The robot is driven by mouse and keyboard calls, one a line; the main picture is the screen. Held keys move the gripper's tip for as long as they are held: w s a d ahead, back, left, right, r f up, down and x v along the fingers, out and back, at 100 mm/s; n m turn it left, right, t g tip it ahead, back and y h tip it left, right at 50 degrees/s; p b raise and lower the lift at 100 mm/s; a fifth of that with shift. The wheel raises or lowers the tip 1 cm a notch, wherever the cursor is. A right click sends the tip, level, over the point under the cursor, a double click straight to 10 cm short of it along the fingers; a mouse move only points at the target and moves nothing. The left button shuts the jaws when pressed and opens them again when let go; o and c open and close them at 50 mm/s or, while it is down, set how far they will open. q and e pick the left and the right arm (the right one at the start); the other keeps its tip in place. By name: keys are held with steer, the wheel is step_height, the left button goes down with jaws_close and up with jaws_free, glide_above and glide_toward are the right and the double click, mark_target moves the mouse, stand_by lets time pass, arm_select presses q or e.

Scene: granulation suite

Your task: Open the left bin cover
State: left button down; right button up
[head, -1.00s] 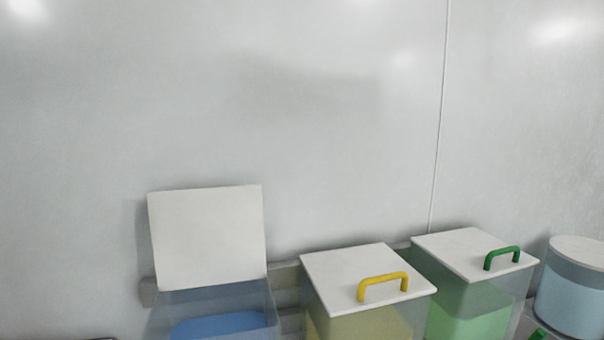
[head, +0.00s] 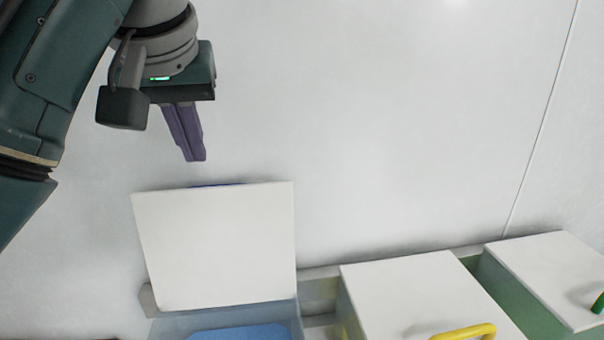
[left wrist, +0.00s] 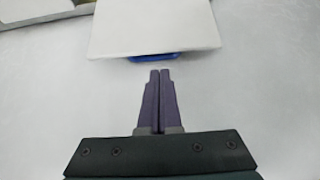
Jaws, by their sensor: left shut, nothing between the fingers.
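The left bin (head: 222,322) is a clear box with blue contents (head: 240,333) in the head view. Its white cover (head: 220,245) stands up, raised and leaning back near the wall. A bit of its blue handle (head: 217,185) shows behind the cover's top edge. My left gripper (head: 196,158) is shut and empty, just above the cover and apart from it. In the left wrist view the shut purple fingers (left wrist: 160,72) point toward the cover (left wrist: 155,28) and the blue handle (left wrist: 153,58) at its edge, with a small gap. My right gripper is not in view.
A middle bin with a flat white cover (head: 420,290) and yellow handle (head: 465,332) is shut. To its right is another shut white cover (head: 550,270) with a green handle (head: 598,303). The wall (head: 400,130) above is bare.

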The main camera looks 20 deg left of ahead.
mark_target(205, 188)
arm_select(q)
steer(key=p+x, duration=0.2)
steer(key=x, duration=0.3)
steer(key=shift+w+f, duration=0.1)
steer(key=shift+f, duration=0.1)
steer(key=shift+w+a+f, duration=0.2)
steer(key=shift+w+f, duration=0.05)
steer(key=shift+f, duration=0.3)
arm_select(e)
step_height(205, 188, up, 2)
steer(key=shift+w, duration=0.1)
